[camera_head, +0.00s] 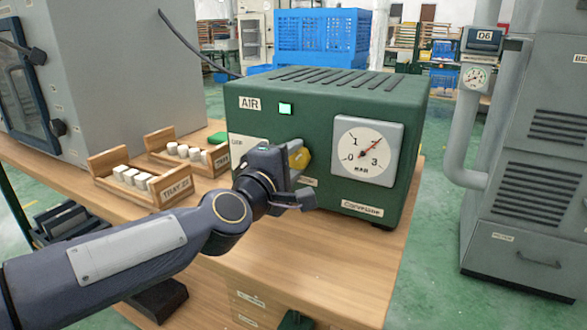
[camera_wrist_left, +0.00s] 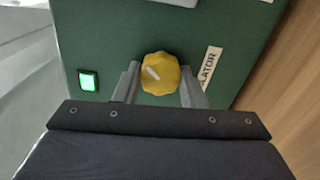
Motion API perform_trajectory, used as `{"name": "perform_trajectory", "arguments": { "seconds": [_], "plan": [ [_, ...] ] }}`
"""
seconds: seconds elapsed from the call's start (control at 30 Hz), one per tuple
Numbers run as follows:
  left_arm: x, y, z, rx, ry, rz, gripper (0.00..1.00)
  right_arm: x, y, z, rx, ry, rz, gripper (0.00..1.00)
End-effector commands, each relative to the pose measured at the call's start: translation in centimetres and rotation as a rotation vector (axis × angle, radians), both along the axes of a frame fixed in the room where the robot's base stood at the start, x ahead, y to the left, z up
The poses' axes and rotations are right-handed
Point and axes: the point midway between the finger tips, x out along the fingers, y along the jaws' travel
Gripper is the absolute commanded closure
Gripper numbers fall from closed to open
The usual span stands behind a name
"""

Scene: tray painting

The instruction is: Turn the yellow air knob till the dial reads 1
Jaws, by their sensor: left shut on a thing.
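The yellow air knob (camera_head: 300,158) is on the front of the green AIR box (camera_head: 400,110), partly hidden by my gripper. My left gripper (camera_head: 294,172) is shut on it. In the left wrist view the knob (camera_wrist_left: 159,74) sits between the two grey fingers (camera_wrist_left: 160,84), its white mark slanting to the upper left. The white dial (camera_head: 368,151) is right of the knob. Its red needle points to the upper right, past the 1 and short of the 3. My right gripper is not in view.
Two wooden trays with white blocks (camera_head: 150,183) stand on the wooden bench (camera_head: 350,235) left of the box. A green light (camera_head: 286,108) glows on the box. A grey cabinet (camera_head: 520,220) stands at the right, apart from the bench.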

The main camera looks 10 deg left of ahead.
Motion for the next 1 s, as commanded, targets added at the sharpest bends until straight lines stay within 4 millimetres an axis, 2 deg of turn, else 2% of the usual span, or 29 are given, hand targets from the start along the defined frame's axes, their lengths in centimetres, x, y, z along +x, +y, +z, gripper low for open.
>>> {"name": "perform_trajectory", "arguments": {
  "seconds": [0.2,1.0],
  "plan": [
    [0.0,0.0,-0.3,-0.201,0.053,0.001,0.86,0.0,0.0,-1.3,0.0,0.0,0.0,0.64],
    [0.0,-0.1,-0.4,-0.935,0.251,0.002,0.86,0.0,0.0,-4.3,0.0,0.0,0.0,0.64]
  ]
}}
